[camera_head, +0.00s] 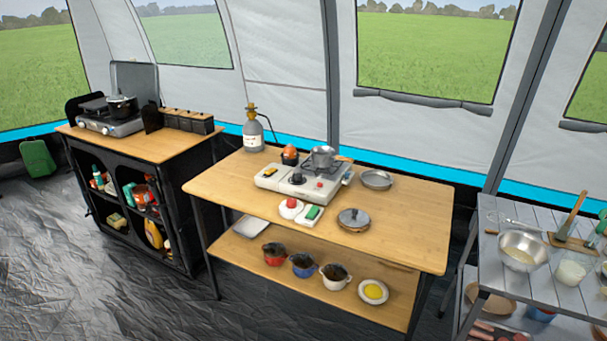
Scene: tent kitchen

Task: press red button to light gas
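A white camping stove (268,182) sits on the middle wooden table. Its front panel has a dark knob (297,179) and a small red button (320,184) to the right of it. A grey pot (323,157) stands on the burner at the stove's right side. I cannot make out any flame under the pot. A grey gas bottle (253,136) stands upright behind the stove at the table's back left. In front of the stove lie a round white item with a red top (291,205) and a green and white block (313,212). My gripper is not in view.
A lidded pan or lid (353,219) and a shallow metal dish (376,179) lie right of the stove. The wooden table (415,235) is bare at its right end. A black cabinet with another stove (112,125) stands left; a grey slatted table (500,275) with bowls stands right.

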